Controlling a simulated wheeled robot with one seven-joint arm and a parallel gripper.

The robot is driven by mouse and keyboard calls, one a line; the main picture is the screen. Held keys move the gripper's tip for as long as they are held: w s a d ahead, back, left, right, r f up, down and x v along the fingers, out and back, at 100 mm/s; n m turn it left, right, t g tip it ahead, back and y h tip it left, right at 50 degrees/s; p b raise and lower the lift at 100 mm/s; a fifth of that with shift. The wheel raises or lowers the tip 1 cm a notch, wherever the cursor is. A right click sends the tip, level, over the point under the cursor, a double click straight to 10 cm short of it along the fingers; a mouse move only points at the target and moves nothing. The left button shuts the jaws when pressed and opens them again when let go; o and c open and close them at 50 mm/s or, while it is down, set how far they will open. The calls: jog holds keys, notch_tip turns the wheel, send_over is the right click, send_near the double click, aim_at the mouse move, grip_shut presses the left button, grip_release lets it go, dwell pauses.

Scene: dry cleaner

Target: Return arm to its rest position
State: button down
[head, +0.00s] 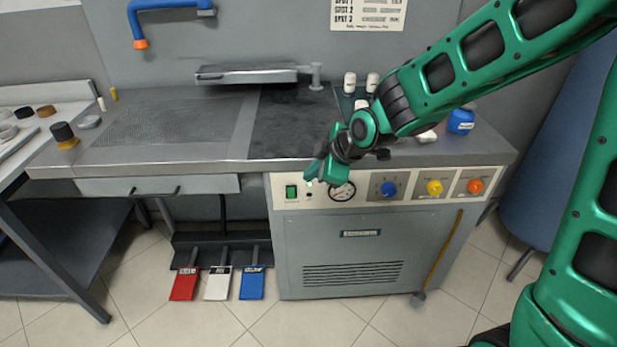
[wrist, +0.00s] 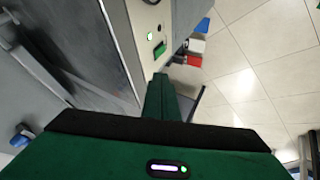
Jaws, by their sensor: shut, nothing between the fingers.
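My green arm reaches in from the right in the head view. My gripper (head: 318,172) is shut and empty, at the front edge of the spotting table, close to the control panel (head: 415,189). From this view I cannot tell whether it touches the panel. A green lit switch (head: 291,192) is just left of and below the fingertips, and a round gauge (head: 342,191) is just right of and below them. In the wrist view my shut fingers (wrist: 158,88) point toward the panel, with the green switch (wrist: 160,50) just beyond the tips.
The metal table top (head: 165,125) carries white bottles (head: 350,83) and a blue jar (head: 461,121) at its right. A hinged metal arm (head: 247,74) lies at the back. Red (head: 185,284), white (head: 218,283) and blue (head: 252,283) pedals are below. A blue surface (head: 555,150) stands at right.

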dwell(0.3)
jog(key=s+d+r+m+g+h, duration=0.15)
jog(key=s+d+m, duration=0.3)
jog(key=d, duration=0.65)
jog(key=s+d+r+m+g+h, duration=0.1)
jog(key=s+d+m+h, duration=0.3)
jog(key=d, duration=0.8)
jog(key=s+d+m+g, duration=0.1)
jog(key=s+d+m, duration=0.3)
jog(key=s, duration=0.3)
jog(key=s+d+r+m+g, duration=0.1)
jog(key=s+d+m, duration=0.2)
jog(key=s+m, duration=0.2)
jog(key=s+d+r+m+g+y, duration=0.1)
jog(key=s+d+m, duration=0.3)
jog(key=s, duration=0.7)
jog(key=shift+s+d+r+m+g, duration=0.2)
jog(key=shift+d+m+g, duration=0.1)
jog(key=shift+m+g, duration=0.2)
